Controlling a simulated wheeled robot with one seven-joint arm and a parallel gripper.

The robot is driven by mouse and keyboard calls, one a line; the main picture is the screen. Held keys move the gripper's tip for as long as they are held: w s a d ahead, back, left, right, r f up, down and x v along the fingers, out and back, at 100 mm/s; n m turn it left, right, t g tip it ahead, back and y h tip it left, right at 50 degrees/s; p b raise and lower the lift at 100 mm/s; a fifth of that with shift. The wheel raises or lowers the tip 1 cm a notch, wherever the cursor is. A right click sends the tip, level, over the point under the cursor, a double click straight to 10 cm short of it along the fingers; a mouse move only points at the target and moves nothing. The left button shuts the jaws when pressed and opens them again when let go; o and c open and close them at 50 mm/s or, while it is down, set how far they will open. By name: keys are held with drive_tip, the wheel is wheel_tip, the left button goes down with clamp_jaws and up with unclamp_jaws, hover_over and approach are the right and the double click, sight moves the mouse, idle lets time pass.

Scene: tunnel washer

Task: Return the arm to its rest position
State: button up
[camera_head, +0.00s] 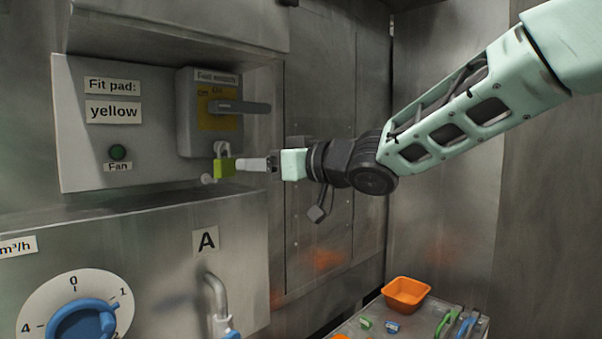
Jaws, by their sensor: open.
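My arm comes in from the upper right and reaches left toward the wall panel. My gripper (240,164) is at its end, close beside a yellow-green padlock (224,168). The padlock hangs below the switch box (210,135), which has a dark handle (240,107) lying level. The jaws are open. They are small in the picture, and I cannot tell whether they touch the padlock.
A panel reads "Fit pad: yellow" (113,112), with a green fan button (119,152). Below are a blue dial (82,320) and a pipe under label A (206,241). An orange bin (406,292) and small items sit on a tray (428,311) at lower right.

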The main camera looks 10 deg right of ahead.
drive_tip(key=b+v, duration=0.1)
drive_tip(key=v, duration=0.7)
drive_tip(key=s+f+m+g+h+b, duration=0.2)
drive_tip(key=s+f+h, duration=0.2)
drive_tip(key=f, duration=0.8)
drive_tip(key=s+f+m+g+h+b, duration=0.15)
drive_tip(key=s+f+h, duration=0.3)
drive_tip(key=f, duration=0.75)
drive_tip(key=s+d+f+n+g+h+b, duration=0.1)
drive_tip(key=s+f+g, duration=0.3)
drive_tip(key=s, duration=0.6)
drive_tip(key=s+d+f+g+h+b, duration=0.1)
drive_tip(key=s+d+f+g+h, duration=0.2)
drive_tip(key=s+f, duration=0.5)
drive_tip(key=s+g, duration=0.1)
drive_tip(key=s, duration=0.2)
drive_tip(key=shift+f+n, duration=0.35)
drive_tip(key=shift+f, duration=0.05)
drive_tip(key=shift+s+d, duration=0.1)
